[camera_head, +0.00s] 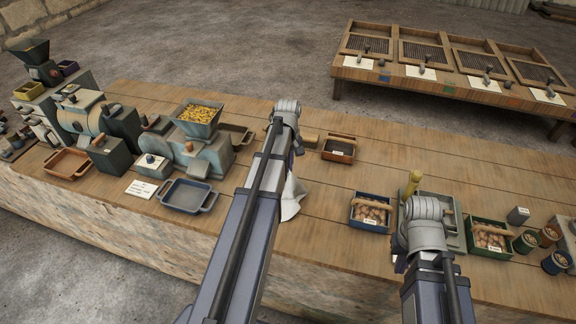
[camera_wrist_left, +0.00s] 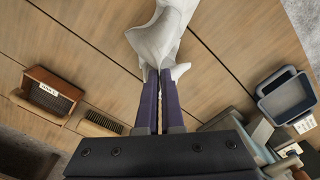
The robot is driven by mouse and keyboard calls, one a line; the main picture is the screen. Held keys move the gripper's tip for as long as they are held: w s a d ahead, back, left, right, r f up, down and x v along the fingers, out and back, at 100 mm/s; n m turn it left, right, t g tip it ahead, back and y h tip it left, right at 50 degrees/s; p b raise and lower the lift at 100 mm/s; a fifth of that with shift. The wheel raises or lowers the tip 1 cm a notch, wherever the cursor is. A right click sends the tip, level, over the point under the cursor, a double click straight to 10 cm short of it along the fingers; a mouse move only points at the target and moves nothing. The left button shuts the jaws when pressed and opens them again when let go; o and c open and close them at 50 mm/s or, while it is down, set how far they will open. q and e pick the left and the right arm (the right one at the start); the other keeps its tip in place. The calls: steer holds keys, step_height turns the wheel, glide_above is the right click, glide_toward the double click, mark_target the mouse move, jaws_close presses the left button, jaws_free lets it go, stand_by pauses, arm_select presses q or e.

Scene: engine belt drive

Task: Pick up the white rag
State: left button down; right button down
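The white rag (camera_head: 292,197) shows in the camera_head view beside my left arm, over the near half of the workbench; the arm hides part of it. In the left wrist view the rag (camera_wrist_left: 160,38) is bunched at the fingertips of my left gripper (camera_wrist_left: 158,75). Its two fingers are close together, with rag cloth between and around the tips. I cannot tell whether the rag's far end touches the bench. My right arm's wrist (camera_head: 424,226) is over the right part of the bench; its fingers are hidden.
A brown box (camera_wrist_left: 48,92) and a brush (camera_wrist_left: 100,123) lie near my left gripper. A blue-grey tray (camera_head: 187,195) and machines stand left. Bins (camera_head: 371,212) and cans stand right around my right wrist. Bare bench (camera_head: 335,200) lies right of the rag.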

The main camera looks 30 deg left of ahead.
step_height(320, 180, up, 8)
steer(key=p, duration=0.7)
steer(key=shift+r+p, duration=0.2)
steer(key=shift+p, duration=0.1)
